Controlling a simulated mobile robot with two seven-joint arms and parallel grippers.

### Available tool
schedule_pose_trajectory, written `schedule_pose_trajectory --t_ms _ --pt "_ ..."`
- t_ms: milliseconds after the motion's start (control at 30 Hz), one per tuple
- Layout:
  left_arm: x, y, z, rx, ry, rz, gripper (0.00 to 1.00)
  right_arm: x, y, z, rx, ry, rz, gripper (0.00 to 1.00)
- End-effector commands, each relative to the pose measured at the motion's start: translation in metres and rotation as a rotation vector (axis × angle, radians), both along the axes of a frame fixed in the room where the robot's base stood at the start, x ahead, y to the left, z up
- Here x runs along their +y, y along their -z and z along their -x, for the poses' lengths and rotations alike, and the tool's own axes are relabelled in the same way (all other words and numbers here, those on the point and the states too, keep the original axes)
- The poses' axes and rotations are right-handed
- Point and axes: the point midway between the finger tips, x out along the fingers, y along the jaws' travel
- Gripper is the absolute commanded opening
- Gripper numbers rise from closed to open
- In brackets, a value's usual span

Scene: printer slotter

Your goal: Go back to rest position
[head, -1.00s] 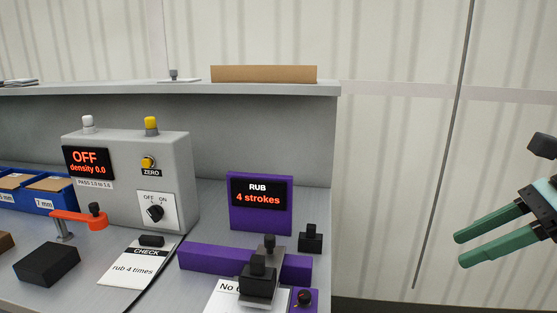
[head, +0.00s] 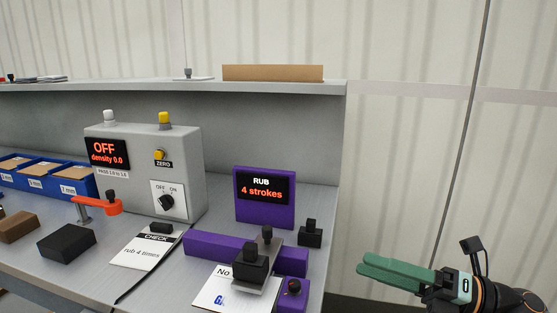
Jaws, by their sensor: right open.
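My right gripper (head: 385,271) is at the lower right in the head view, clear of the bench's right edge. Its green fingers point left. It is open, and I see nothing between the fingers. My left gripper is not in view. On the bench (head: 213,205) stands the purple rub station with its display (head: 264,198) reading "RUB 4 strokes". A black-knobbed block (head: 251,262) sits over a white card (head: 222,290) at the purple bar (head: 205,246). The gripper touches none of these.
A grey box (head: 180,143) reads "OFF density 0.0". A check card (head: 148,250), a black block (head: 66,243), an orange lever (head: 98,205) and blue bins (head: 77,185) lie to the left. A small black-knobbed piece (head: 310,234) stands near the right edge. Space right of the bench is free.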

Motion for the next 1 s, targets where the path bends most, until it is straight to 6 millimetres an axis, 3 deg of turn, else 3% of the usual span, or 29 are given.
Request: schedule_pose_trajectory --t_ms 167,267,333,500,700,767,833,1000 --pt "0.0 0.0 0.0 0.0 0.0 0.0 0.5 0.001 0.065 -0.022 0.471 0.214 -0.467 0.57" --pt "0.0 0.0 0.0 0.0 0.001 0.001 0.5 -0.007 0.123 -0.024 0.764 0.365 -0.694 0.57" --pt "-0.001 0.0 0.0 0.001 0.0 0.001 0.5 -0.012 0.172 -0.016 0.979 0.482 -0.838 0.57" --pt "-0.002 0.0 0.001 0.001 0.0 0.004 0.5 -0.011 0.284 0.036 1.452 0.754 -1.106 0.57" --pt "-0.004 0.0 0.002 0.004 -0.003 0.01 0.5 0.01 0.371 0.123 1.884 1.015 -1.293 0.57" --pt "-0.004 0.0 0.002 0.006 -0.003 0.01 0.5 0.019 0.39 0.151 2.003 1.088 -1.334 0.57" --pt "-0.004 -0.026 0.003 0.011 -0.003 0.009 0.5 0.016 0.365 0.151 2.003 1.096 -1.341 0.57" --pt "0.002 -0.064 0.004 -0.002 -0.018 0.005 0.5 0.009 0.331 0.153 1.987 1.108 -1.35 0.57"
